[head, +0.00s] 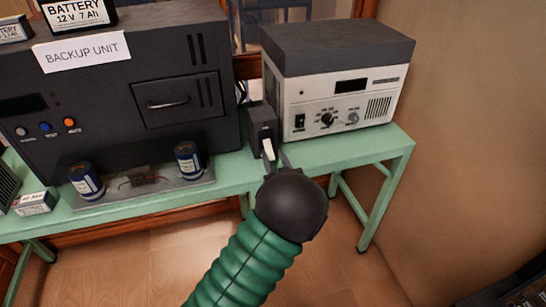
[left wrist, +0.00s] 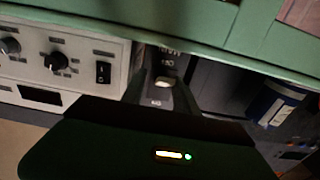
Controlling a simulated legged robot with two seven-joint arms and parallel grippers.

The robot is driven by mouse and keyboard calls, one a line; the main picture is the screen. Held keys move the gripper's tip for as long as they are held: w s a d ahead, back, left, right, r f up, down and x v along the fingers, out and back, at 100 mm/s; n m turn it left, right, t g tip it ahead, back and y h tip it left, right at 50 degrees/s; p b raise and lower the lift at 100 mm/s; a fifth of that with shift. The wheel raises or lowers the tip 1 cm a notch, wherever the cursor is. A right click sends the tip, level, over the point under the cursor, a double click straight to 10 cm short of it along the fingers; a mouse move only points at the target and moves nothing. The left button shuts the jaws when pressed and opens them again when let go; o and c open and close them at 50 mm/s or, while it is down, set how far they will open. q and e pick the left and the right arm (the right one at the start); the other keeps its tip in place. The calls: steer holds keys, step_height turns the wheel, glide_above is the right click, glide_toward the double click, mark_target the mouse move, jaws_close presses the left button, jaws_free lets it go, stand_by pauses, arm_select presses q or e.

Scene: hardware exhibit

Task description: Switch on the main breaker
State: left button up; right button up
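The main breaker is a small dark box (head: 262,122) on the green bench, between the backup unit and the grey-white power unit. Its pale lever (head: 268,149) sticks out at the front. In the left wrist view, which is upside down, the breaker (left wrist: 172,62) shows an ON mark, and the lever tip (left wrist: 163,83) is pale. My left gripper (head: 275,158) is at the breaker's front, its fingers (left wrist: 160,92) apart on either side of the lever. Whether they touch it I cannot tell. My right gripper is not in view.
The backup unit (head: 130,85) stands close on the left, with blue capacitors (head: 188,160) in front. The power unit (head: 340,95) with knobs stands close on the right. The green bench (head: 350,155) has bare room at its right end.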

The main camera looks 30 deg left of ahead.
arm_select(q)
steer(key=shift+c, duration=1.2)
steer(key=shift+a+f, duration=0.2)
steer(key=shift+a, duration=0.55)
jaws_close()
steer(key=shift+d, duration=0.15)
steer(key=shift+f, duration=0.1)
